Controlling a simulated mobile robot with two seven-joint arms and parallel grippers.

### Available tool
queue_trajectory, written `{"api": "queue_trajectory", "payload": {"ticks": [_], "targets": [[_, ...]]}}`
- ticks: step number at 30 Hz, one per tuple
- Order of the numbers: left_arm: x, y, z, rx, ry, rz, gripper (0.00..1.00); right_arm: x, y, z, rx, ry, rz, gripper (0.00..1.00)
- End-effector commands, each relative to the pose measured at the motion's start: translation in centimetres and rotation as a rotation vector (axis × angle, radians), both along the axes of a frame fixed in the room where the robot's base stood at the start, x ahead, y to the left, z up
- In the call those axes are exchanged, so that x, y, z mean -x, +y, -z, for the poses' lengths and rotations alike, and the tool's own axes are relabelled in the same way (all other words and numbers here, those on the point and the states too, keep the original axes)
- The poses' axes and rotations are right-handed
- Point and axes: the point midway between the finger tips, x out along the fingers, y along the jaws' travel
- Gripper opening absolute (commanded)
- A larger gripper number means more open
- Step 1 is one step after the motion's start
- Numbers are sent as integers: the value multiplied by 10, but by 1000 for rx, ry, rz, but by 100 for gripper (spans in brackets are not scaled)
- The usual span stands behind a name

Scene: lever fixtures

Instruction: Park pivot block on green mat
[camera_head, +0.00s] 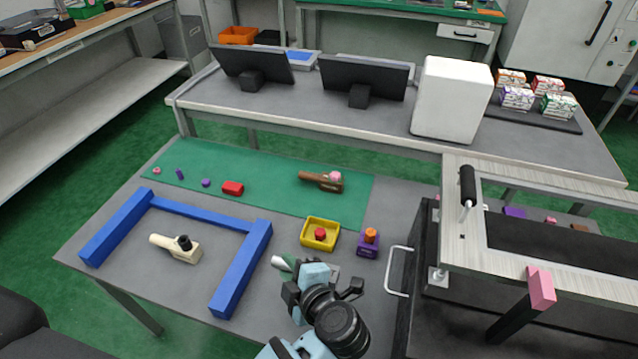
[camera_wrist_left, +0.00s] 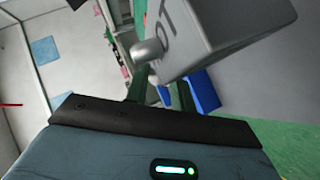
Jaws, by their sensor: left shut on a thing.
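The pivot block (camera_wrist_left: 225,35) is a grey block with the letters "OT" showing and a round grey stub on one side. It is close up in the left wrist view, between the green fingers of my left gripper (camera_wrist_left: 160,92). In the head view my left gripper (camera_head: 306,268) is above the table, in front of the yellow tray, shut on the pivot block, which is mostly hidden there. The green mat (camera_head: 245,165) lies along the far side of the grey table. My right gripper does not show.
On the mat lie a red block (camera_head: 233,188), small purple pieces and a brown lever (camera_head: 315,178) with a pink knob. A blue frame (camera_head: 240,268) surrounds a cream lever piece (camera_head: 180,250). A yellow tray (camera_head: 308,238) and purple block (camera_head: 367,246) stand nearby. The mat's middle has bare room.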

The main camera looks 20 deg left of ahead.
Motion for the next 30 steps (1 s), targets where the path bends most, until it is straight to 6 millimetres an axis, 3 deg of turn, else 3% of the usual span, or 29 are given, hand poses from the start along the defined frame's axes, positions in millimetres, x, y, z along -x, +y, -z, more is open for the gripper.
{"api": "queue_trajectory", "payload": {"ticks": [5,8,11,21,25,30], "targets": [[0,1,-4,0,-3,2,0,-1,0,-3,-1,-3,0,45],[1,7,-21,0,-9,13,0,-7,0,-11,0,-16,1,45],[4,16,-50,0,-16,40,0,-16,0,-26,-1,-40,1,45],[27,47,-184,-1,-25,224,0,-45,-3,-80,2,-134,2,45],[37,52,-220,-1,-19,286,0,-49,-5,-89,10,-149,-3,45],[45,56,-242,-1,-10,333,0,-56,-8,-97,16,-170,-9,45]]}}
